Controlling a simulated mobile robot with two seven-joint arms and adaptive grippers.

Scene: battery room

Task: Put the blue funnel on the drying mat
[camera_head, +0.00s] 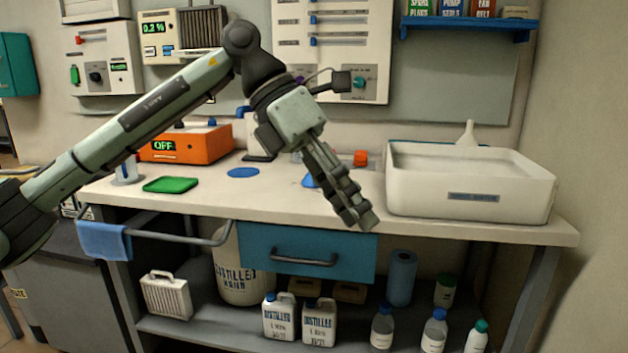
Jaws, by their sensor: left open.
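My left gripper (358,215) hangs over the front of the white counter, pointing down and right; it is open, with nothing seen between its fingers. A thin blue edge (400,142) shows behind the white basin. My right gripper is not in view.
An orange device (185,144) stands at the back left. A blue disc (243,173) lies mid-counter. A blue drawer (305,255) and a rail are below the front edge.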

